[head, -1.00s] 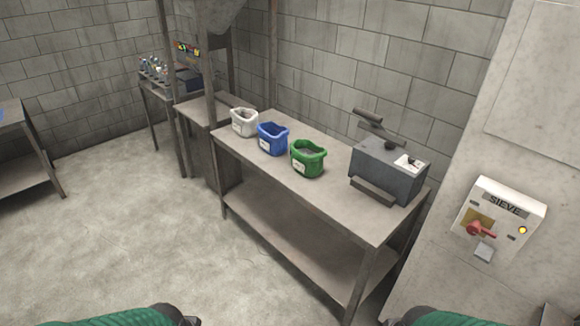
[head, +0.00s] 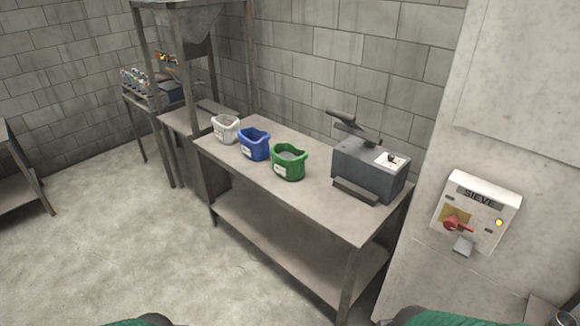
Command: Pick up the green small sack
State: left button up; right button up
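The green small sack (head: 289,163) stands upright and open-topped on the metal table (head: 318,203), with a pale label on its front and greyish contents. It is the rightmost of three sacks in a row. A blue sack (head: 254,145) stands just left of it, and a white sack (head: 226,129) stands farther left. Only dark and green parts of my arms show at the bottom edge, well short of the table. Neither gripper's fingers are in view.
A grey box-shaped machine with a lever (head: 370,168) stands on the table right of the green sack. A SIEVE switch box (head: 477,217) is on the wall at right. A lower shelf (head: 290,235) runs under the table. The floor (head: 120,240) at front left is clear.

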aim_at(288, 161)
jog(key=i+j+z, duration=0.2)
jog(key=i+j, duration=0.9)
jog(key=i, duration=0.5)
jog(key=i+j+z, duration=0.25)
jog(key=i+j, duration=1.05)
jog(key=i, duration=0.2)
